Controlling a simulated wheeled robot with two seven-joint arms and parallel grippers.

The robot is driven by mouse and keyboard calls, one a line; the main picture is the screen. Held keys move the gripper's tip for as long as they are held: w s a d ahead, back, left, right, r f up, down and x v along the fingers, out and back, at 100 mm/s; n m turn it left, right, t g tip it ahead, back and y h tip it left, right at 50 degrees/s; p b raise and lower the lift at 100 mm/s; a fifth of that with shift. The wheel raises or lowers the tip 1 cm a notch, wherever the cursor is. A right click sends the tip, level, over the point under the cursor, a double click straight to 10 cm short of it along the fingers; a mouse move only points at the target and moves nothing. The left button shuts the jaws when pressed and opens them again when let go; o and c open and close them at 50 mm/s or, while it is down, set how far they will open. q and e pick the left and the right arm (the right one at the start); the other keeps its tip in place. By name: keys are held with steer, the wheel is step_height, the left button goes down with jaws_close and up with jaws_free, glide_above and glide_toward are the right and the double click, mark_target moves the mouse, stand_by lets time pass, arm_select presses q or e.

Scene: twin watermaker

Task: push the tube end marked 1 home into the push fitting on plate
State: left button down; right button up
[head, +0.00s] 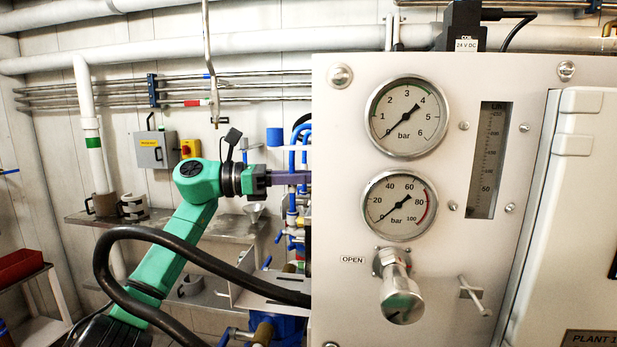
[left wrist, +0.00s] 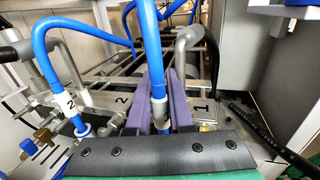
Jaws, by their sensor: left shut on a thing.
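My left gripper (head: 291,178) has purple fingers that reach behind the left edge of the gauge panel in the head view. In the left wrist view its fingers (left wrist: 158,82) are shut on a blue tube (left wrist: 152,40) with a pale band low on it. A metal plate (left wrist: 183,113) lies below, with printed marks 2 and 1. I cannot tell whether the held tube touches a fitting. Another blue tube (left wrist: 42,58), labelled 2, runs down to a fitting at left. My right gripper is not in view.
The gauge panel (head: 460,262) stands close on the right of the left gripper and hides the work area in the head view. A grey bent pipe (left wrist: 187,38) and a black hose (left wrist: 211,45) rise just beyond the fingers. A shelf (head: 180,229) is behind the arm.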

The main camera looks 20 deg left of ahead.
arm_select(q)
steer(key=shift+f, duration=0.45)
steer(key=c, duration=0.9)
jaws_free()
steer(key=shift+o, duration=0.8)
steer(key=shift+w, duration=0.15)
steer(key=shift+f, duration=0.15)
steer(key=b+v, duration=0.2)
steer(key=v, duration=1.3)
